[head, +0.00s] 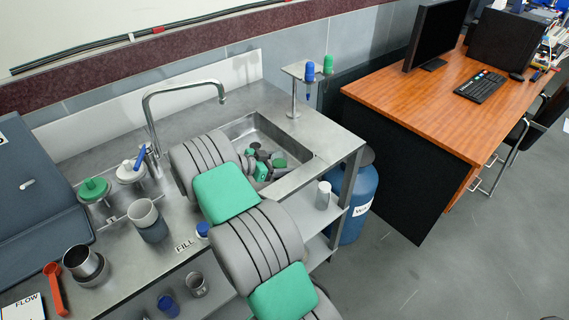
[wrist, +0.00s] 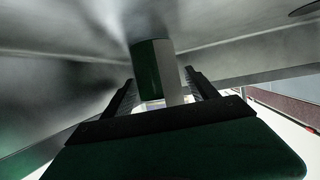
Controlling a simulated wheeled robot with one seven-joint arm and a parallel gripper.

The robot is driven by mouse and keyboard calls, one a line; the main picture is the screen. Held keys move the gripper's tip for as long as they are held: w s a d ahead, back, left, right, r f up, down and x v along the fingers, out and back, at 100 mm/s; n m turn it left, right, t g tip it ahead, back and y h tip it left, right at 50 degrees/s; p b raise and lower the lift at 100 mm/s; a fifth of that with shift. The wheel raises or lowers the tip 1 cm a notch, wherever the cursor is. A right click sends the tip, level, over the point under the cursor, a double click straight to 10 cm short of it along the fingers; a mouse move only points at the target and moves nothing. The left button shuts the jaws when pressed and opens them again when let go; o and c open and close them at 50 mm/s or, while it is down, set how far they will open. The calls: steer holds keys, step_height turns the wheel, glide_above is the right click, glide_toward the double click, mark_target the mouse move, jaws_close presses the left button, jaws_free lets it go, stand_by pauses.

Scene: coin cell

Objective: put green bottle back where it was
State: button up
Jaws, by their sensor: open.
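In the wrist view a small cylinder, the green bottle (wrist: 148,66) by its color, has a green side and a pale side. One end of it meets a bare metal surface. My gripper (wrist: 158,88) is open, with one dark finger on each side of the bottle. I cannot tell whether either finger touches it. In the head view my ribbed grey and green arm reaches over the counter to the sink (head: 300,150). My gripper and this bottle are not clear there.
A stand (head: 294,98) holding blue and green pieces rises behind the sink. A tall faucet (head: 150,115) is at its left. A green-lidded container (head: 93,189), a grey cup (head: 146,216), a metal cup (head: 84,262) and a red scoop (head: 55,290) occupy the left counter.

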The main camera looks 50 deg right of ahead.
steer(key=shift+r, duration=0.1)
steer(key=v, duration=0.7)
steer(key=shift+a+r+b, duration=0.15)
steer(key=shift+a+b, duration=0.1)
steer(key=shift+b, duration=0.15)
